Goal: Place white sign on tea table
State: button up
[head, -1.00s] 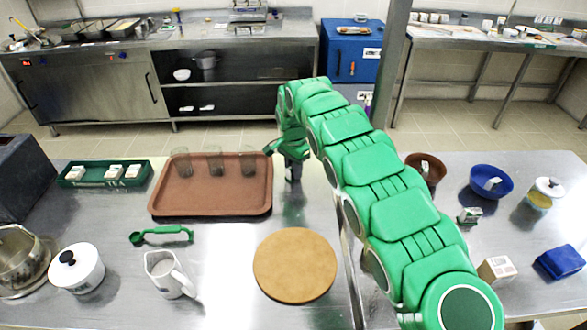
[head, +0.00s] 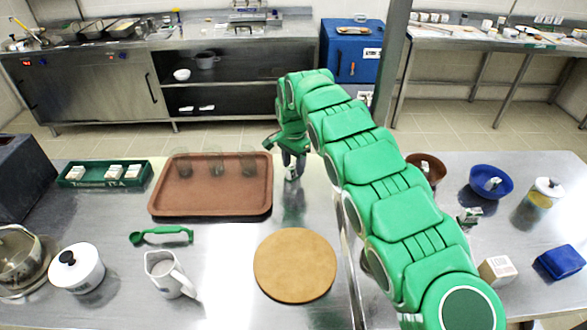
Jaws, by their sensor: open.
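My green arm reaches over the metal table to my gripper (head: 290,170), which is low at the table's back edge, just right of the brown tray. My gripper is open. A small pale patch shows at its tip; I cannot tell whether it is a sign or part of the fingers. No white sign can be clearly made out. A small white box with dark lettering (head: 497,269) stands at the right, and small white pieces lie in a lettered green tray (head: 74,183) at the left. The steel table (head: 225,265) spans the foreground; I cannot tell which surface is the tea table.
The brown tray (head: 165,205) holds several glasses. A round wooden board (head: 295,265), white jug (head: 165,272), green scoop (head: 160,236) and white lidded pot (head: 76,268) stand in front. Blue bowl (head: 491,180), brown bowl (head: 427,165) and blue block (head: 560,262) are right.

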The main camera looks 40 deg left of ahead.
aim_at(293, 166)
notch_tip(293, 166, up, 10)
dwell(0.5)
